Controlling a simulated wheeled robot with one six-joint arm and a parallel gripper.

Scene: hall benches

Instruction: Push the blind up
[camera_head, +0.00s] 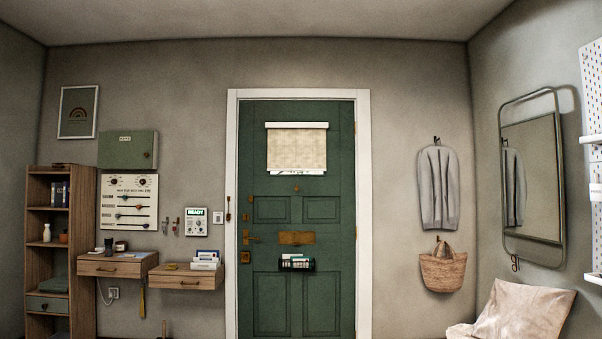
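A cream roller blind (297,149) hangs over the window in the upper part of the green door (262,242). A white roller case (296,125) runs along the blind's top. The blind is drawn down over nearly all of the window. Only a thin bright strip of the glass (297,173) shows under its lower edge. The door is closed in its white frame. My gripper is not in this view.
A brass handle (252,238) sticks out at the door's left side, and a dark holder (296,264) with papers sits on the door. Wall drawers (187,278) stand to the left. A pillow (524,313) lies at the lower right.

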